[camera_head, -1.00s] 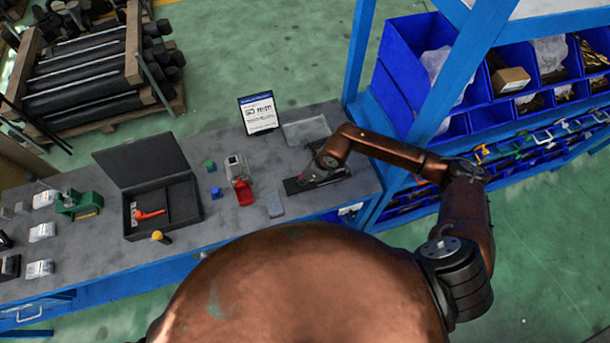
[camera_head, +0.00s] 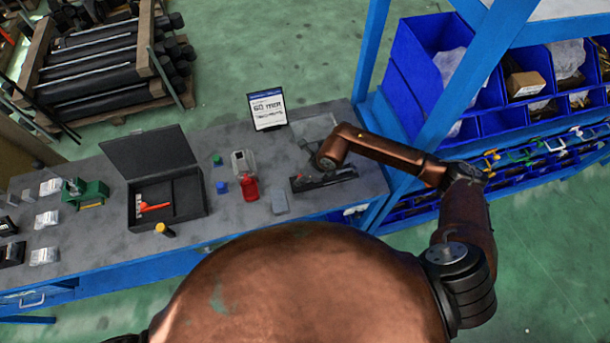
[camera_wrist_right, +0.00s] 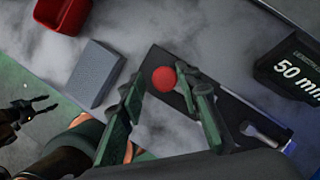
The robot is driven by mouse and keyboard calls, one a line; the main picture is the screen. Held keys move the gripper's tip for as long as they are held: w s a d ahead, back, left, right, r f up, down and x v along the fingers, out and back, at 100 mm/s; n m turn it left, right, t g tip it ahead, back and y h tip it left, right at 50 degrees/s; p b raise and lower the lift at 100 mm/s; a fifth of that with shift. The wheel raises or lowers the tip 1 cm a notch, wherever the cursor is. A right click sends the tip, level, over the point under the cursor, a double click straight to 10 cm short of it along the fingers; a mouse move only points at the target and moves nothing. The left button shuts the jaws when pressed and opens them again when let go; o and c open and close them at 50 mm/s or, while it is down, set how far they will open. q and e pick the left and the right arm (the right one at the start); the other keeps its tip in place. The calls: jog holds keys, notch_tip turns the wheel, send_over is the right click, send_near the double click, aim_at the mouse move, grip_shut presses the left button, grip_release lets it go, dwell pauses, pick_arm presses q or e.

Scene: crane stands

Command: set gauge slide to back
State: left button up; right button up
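The gauge slide (camera_head: 335,182) is a long black base at the right end of the bench. In the right wrist view its black base (camera_wrist_right: 235,112) runs diagonally, with a round red knob (camera_wrist_right: 163,79) near its upper left end. My right gripper (camera_wrist_right: 160,80) has its two green fingers apart, one on each side of the knob; contact cannot be made out. In the head view my right wrist (camera_head: 333,153) hides part of the slide and the fingers. A dark pronged shape at the left edge of the wrist view may be my left gripper (camera_wrist_right: 28,112).
A grey block (camera_head: 279,201) and a red open bin (camera_head: 250,190) lie left of the slide. A display sign (camera_head: 267,110) stands behind. An open black case (camera_head: 190,200) is farther left. A blue shelf post (camera_head: 372,50) stands close to my right arm.

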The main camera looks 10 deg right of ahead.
jog(key=shift+o, duration=0.7)
jog(key=shift+d, duration=0.1)
jog(key=shift+d+r, duration=0.1)
jog(key=v, duration=1.1)
jog(key=shift+s+r, duration=0.2)
jog(key=shift+r, duration=0.15)
